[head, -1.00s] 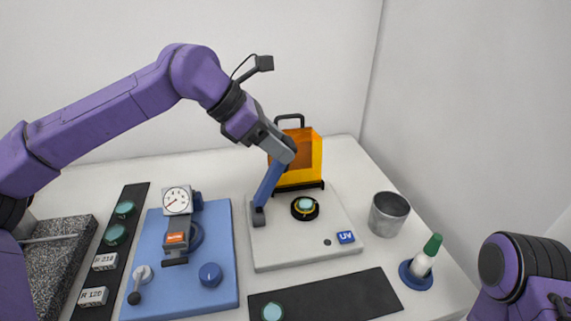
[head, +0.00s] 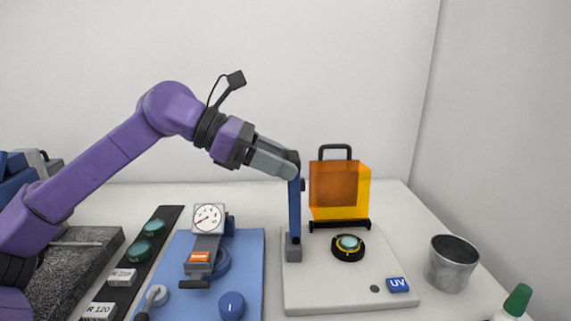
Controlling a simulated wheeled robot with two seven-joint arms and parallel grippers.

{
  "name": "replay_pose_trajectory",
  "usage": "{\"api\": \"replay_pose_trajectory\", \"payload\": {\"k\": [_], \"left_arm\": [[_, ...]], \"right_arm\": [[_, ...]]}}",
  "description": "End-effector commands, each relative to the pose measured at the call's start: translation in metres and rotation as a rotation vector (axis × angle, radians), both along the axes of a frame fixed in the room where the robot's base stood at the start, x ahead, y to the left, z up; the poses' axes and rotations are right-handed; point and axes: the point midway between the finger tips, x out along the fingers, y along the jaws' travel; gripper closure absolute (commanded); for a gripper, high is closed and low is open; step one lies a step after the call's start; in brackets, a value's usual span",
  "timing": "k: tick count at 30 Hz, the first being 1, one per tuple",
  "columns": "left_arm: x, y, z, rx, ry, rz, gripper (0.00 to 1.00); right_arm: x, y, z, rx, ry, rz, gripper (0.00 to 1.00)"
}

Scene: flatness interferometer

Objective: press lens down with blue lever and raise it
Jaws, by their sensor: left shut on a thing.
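The blue lever (head: 294,213) stands nearly upright on a grey block at the left side of the pale UV plate (head: 325,293). My left gripper (head: 294,170) is shut at the lever's upper end. The lens (head: 348,242), a small green disc, sits in a black ring with a yellowish rim on the plate, to the right of the lever's foot. The lever stands apart from the lens. The right gripper is not in view.
An orange box with a handle (head: 340,190) stands behind the lens. A metal cup (head: 452,263) and a green-capped bottle (head: 516,302) are at the right. A dial gauge (head: 209,218) stands on the blue mat (head: 252,262). A dark strip (head: 163,224) holds green discs and labels.

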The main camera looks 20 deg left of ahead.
Motion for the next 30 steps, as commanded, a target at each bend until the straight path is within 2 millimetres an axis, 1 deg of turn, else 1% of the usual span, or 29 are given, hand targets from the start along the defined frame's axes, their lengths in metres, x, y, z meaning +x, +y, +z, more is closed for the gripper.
{"api": "replay_pose_trajectory", "payload": {"k": [9,10,11,12,19,22,26,30], "left_arm": [[0.001,0.0,-0.001,0.003,0.001,0.001,1.0],[0.001,0.0,-0.001,0.003,0.001,0.001,0.35],[0.001,0.0,-0.001,0.003,0.001,0.0,0.26],[0.001,0.0,-0.001,0.003,0.002,0.0,0.19],[0.001,-0.001,-0.002,0.003,0.004,-0.002,0.19],[-0.001,0.003,0.001,0.002,0.002,0.0,0.19],[-0.01,0.024,0.012,-0.001,0.0,0.004,0.19],[-0.023,0.052,0.028,0.0,0.0,0.003,0.19]], "right_arm": [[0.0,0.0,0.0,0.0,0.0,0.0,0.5],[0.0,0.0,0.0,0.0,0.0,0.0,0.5],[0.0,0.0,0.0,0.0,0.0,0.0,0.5],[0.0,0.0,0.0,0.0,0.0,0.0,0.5],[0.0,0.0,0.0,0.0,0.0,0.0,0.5],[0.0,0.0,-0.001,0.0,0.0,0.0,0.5],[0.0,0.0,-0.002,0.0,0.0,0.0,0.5],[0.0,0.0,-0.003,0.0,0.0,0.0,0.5]]}}
